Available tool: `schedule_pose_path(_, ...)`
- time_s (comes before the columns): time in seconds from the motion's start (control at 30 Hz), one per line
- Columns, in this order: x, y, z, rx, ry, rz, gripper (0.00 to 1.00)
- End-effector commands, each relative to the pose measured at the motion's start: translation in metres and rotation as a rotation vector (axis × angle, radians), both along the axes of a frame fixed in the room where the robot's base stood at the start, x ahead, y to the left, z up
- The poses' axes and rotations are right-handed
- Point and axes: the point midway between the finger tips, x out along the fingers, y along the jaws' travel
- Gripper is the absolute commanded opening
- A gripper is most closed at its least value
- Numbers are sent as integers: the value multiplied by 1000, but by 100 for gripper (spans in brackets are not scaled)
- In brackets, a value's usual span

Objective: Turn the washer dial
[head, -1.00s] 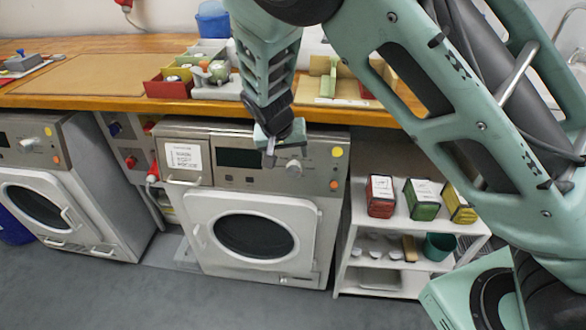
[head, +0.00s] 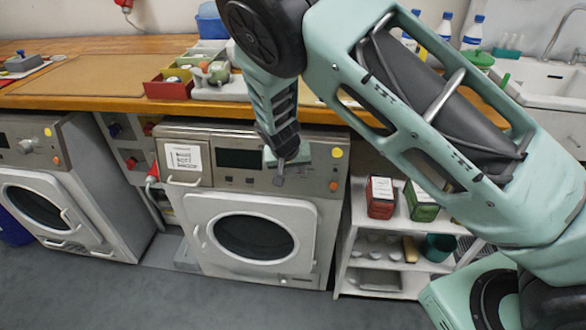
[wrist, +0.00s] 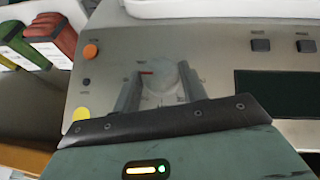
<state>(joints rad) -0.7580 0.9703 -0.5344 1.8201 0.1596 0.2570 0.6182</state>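The middle washer (head: 262,228) has a grey control panel with a dark display, and its round door is closed. Its pale round dial (wrist: 163,84) with a red mark shows in the wrist view; in the head view my gripper hides it. My gripper (head: 279,181) is at the panel just right of the display, pointing down at it. In the wrist view my gripper (wrist: 160,82) is open, one finger on each side of the dial. I cannot tell whether the fingers touch it. A second washer (head: 45,190) stands at the left with its own dial (head: 27,146).
An orange button (wrist: 90,51) and a yellow dot (wrist: 81,115) sit beside the dial. A white shelf (head: 385,275) with red and green boxes stands right of the washer. The wooden counter (head: 85,100) above holds bins. The grey floor in front is clear.

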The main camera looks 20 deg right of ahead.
Motion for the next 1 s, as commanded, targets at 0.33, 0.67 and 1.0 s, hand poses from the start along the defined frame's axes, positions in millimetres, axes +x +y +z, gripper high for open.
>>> schedule_pose_path(0.33,0,1,0,-12,6,5,19)
schedule_pose_path(0.67,1,4,1,-149,69,55,19)
schedule_pose_path(1.0,3,8,-3,-416,196,150,19)
